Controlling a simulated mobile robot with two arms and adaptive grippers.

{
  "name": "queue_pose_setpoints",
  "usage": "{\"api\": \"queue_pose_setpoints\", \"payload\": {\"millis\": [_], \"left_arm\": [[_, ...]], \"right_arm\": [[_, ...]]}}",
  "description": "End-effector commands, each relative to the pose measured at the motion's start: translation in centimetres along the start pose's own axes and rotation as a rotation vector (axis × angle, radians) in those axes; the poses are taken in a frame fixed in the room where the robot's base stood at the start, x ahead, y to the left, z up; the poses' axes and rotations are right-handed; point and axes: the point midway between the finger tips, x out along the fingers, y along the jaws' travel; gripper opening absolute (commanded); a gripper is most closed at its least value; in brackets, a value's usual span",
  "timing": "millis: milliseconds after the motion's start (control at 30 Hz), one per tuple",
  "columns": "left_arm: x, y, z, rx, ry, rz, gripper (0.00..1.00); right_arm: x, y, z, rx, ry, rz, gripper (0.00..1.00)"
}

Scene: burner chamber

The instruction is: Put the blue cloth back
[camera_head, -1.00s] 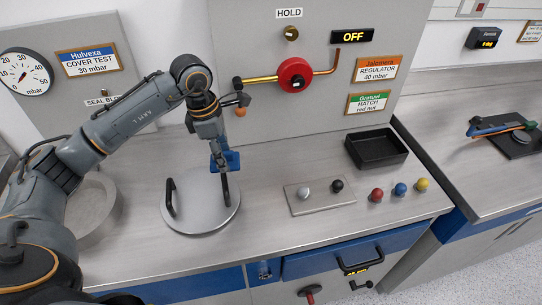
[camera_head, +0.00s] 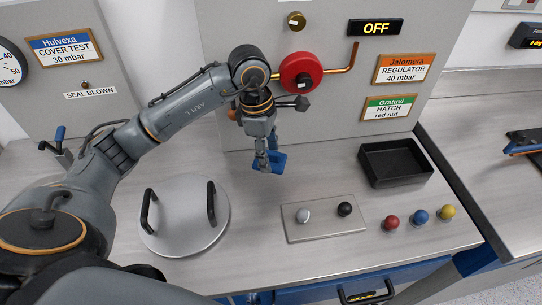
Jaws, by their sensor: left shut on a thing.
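The blue cloth (camera_head: 275,165) is a small blue piece at the fingertips of my left gripper (camera_head: 267,161). My left gripper points down and is shut on it, above the steel counter behind the round lid. The fingers partly hide the cloth. The cloth appears held up off the counter, though its exact height is hard to tell. My right gripper is not in view.
A round metal lid (camera_head: 184,235) with two black handles lies front left. A plate (camera_head: 324,229) with a silver and a black knob, a black tray (camera_head: 395,162) and red, blue and yellow knobs (camera_head: 420,216) stand to the right. A red valve wheel (camera_head: 300,71) is behind.

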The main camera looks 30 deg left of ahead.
Motion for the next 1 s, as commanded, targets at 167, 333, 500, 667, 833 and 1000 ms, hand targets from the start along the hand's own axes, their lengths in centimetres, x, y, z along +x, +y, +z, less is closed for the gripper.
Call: {"api": "queue_pose_setpoints", "payload": {"millis": [167,333,500,667,833,1000], "left_arm": [[2.9,2.2,-0.7,-0.001,0.001,-0.005,0.3],[4.1,3.2,-1.0,0.0,0.0,-0.002,0.3],[6.0,3.4,-1.4,0.0,0.001,-0.009,0.3],[7.6,3.5,-1.6,0.001,0.0,-0.002,0.3],[7.7,3.6,-1.6,0.001,0.0,0.0,0.3],[8.1,3.6,-1.7,0.001,0.001,0.0,0.3]], "right_arm": [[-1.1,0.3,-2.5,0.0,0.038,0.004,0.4],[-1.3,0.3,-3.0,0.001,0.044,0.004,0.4],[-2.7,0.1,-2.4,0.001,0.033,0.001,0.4],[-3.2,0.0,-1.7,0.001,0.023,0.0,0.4],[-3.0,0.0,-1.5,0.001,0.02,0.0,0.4],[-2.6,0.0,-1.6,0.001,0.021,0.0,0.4]]}}
